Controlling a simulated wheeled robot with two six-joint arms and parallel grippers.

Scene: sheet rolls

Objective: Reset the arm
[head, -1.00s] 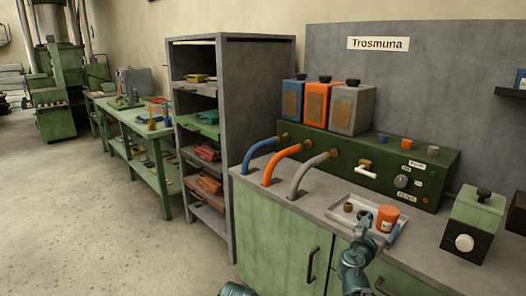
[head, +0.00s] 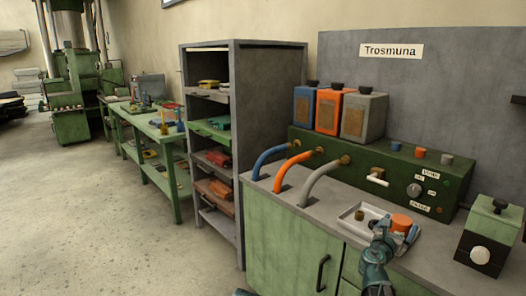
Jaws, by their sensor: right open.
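My right gripper (head: 395,233) is low in the head view, over the right part of a small white tray (head: 347,222) on the grey worktop. It is open, its two fingers apart close to an orange cylinder (head: 401,223). Whether it touches the cylinder cannot be told. The gripper and arm cover part of the tray. A small brown piece (head: 360,215) lies in the tray to the left.
A green control box (head: 330,150) with knobs and a white handle stands behind the tray. Blue, orange and grey hoses (head: 294,168) curve down to the worktop at left. A green-and-black box (head: 490,235) stands at right. A grey shelf (head: 272,110) rises further left.

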